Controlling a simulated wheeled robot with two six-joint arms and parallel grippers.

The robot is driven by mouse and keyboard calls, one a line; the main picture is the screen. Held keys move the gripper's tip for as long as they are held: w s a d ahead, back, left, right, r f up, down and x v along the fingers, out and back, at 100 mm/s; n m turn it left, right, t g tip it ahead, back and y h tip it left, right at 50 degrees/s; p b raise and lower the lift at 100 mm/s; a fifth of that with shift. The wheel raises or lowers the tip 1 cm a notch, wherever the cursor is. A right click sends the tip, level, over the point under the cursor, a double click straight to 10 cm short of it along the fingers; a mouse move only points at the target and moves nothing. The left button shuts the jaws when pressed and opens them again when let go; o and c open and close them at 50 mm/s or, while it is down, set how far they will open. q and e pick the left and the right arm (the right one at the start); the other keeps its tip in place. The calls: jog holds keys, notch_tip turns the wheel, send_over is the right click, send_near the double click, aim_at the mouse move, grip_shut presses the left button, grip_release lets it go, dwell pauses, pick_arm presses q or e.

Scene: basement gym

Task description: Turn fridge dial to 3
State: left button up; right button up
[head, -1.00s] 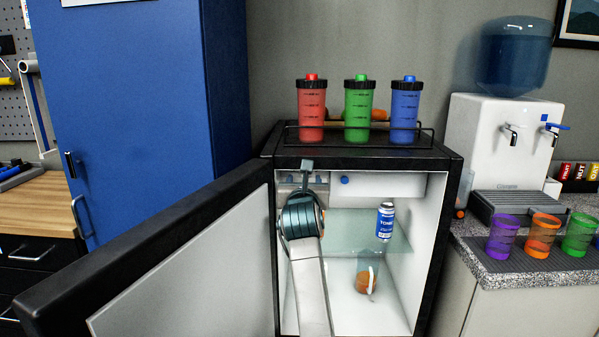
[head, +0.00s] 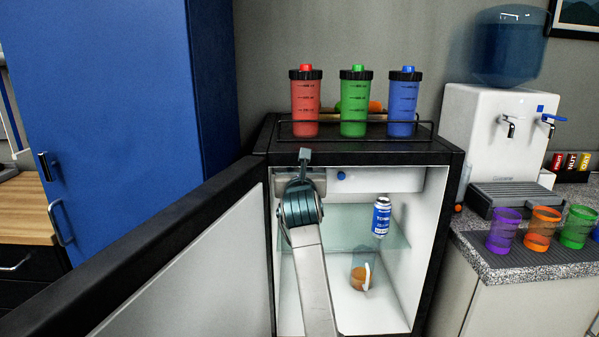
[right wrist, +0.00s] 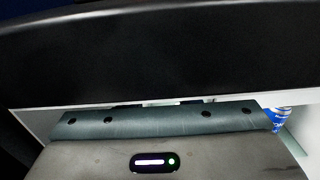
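The black fridge (head: 362,159) stands open, its door (head: 190,262) swung out to the left. My right arm reaches inside at the upper left, and my right gripper (head: 305,157) is beside a pale panel (head: 318,184) under the fridge roof. The arm covers much of that panel. A small round blue knob (head: 341,175) shows just right of it. I cannot make out dial numbers or a setting. In the right wrist view, a black edge (right wrist: 160,60) crosses in front of the gripper body and hides the fingers. My left gripper is not in view.
A blue-and-white can (head: 381,217) stands on the glass shelf, with a pitcher (head: 361,272) of orange liquid below. Red, green and blue shakers (head: 353,108) stand on the fridge top. A water dispenser (head: 498,138) and coloured cups (head: 541,228) are at right.

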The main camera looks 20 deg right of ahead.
jog(key=shift+m, duration=0.7)
jog(key=o, duration=1)
jog(key=shift+c, duration=0.2)
